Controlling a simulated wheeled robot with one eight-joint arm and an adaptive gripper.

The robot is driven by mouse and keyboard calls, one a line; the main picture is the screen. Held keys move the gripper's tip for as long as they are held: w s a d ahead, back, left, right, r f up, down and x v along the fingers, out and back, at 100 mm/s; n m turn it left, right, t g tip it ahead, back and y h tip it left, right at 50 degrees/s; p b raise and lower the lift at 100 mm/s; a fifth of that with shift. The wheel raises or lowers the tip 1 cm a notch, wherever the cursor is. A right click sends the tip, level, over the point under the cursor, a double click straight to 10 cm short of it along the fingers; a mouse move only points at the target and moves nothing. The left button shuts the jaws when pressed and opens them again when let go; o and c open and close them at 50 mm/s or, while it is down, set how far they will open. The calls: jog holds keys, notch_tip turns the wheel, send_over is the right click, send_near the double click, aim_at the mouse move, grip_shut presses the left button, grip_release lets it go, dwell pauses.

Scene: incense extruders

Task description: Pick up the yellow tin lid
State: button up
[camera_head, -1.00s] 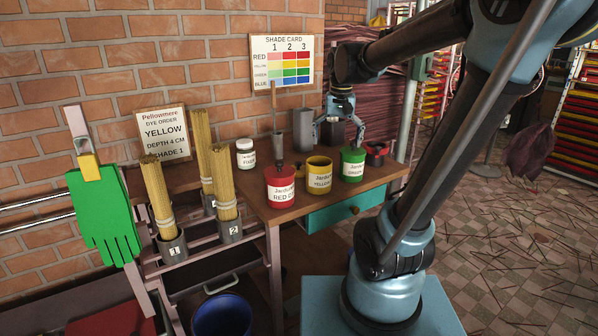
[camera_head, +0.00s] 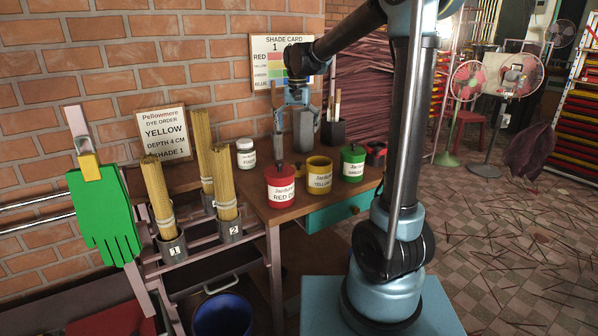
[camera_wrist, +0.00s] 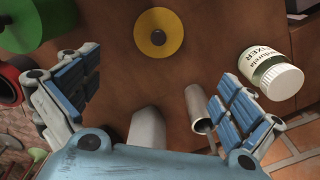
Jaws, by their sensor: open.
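The yellow tin lid (camera_wrist: 159,38) shows in the wrist view as a yellow disc with a dark round centre, lying flat on the brown bench top. In the head view a small yellow piece of it (camera_head: 299,170) shows behind the red and yellow tins. The yellow tin (camera_head: 320,181) stands open at the bench front. My gripper (camera_head: 292,112) is above the back of the bench. In the wrist view my gripper (camera_wrist: 155,90) has its fingers spread wide and empty, and the lid lies beyond the fingertips, apart from them.
A red tin (camera_head: 280,190) and a green tin (camera_head: 353,163) flank the yellow one. A white fixer jar (camera_wrist: 271,77) stands to the right in the wrist view. A metal cylinder (camera_wrist: 198,105) and a grey block-like vessel (camera_wrist: 147,126) are between my fingers' bases.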

send_over(299, 163)
jog(key=w, duration=0.1)
jog(key=f, duration=0.8)
jog(key=shift+w+a, duration=0.15)
jog(key=shift+a, duration=0.1)
jog(key=shift+s+d+f, duration=0.1)
jog(key=shift+s+f, duration=0.1)
jog(key=shift+f, duration=1.3)
jog(key=shift+s+f, duration=0.15)
jog(key=shift+f, duration=1.35)
jog(key=c, duration=1.8)
jog(key=shift+c, duration=0.2)
